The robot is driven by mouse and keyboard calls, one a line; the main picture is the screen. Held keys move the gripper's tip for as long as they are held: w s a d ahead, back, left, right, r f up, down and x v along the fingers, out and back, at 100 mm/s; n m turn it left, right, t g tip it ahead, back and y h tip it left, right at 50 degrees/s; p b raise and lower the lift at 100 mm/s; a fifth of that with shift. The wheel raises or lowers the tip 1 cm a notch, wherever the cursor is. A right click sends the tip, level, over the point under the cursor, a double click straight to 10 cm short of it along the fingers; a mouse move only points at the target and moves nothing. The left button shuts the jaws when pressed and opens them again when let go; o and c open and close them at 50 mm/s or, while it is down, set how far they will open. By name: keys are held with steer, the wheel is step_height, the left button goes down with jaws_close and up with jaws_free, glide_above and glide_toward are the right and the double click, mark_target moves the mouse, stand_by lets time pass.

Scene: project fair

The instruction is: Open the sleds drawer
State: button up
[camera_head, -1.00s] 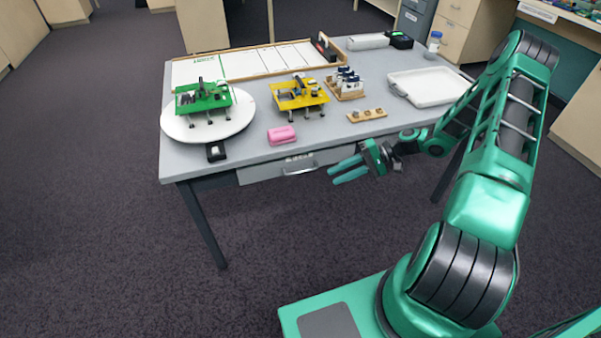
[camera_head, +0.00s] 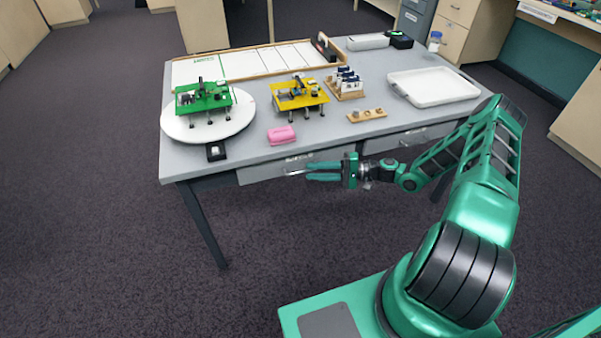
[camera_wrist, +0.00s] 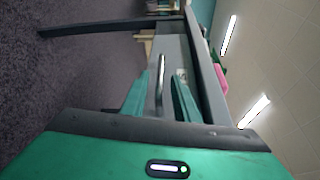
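A grey drawer (camera_head: 258,173) is under the table's front edge, left of the middle, with a metal bar handle (camera_head: 293,171) and a small label (camera_head: 298,158) too small to read. It looks shut. My gripper (camera_head: 308,172) is in front of this drawer at handle height, fingers pointing left in the head view. In the wrist view, my gripper (camera_wrist: 162,80) is open, with one finger on each side of the handle (camera_wrist: 159,98). The fingers look apart from the bar. A second drawer (camera_head: 375,146) with a handle is to the right, partly behind my arm.
The grey table (camera_head: 245,150) holds a white turntable (camera_head: 180,128) with a green model, a yellow model (camera_head: 298,97), a pink block (camera_head: 281,135) and a white tray (camera_head: 440,88). A table leg (camera_head: 203,226) stands at left. The floor in front is clear.

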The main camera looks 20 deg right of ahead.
mark_target(303, 171)
steer(key=shift+x, duration=2.25)
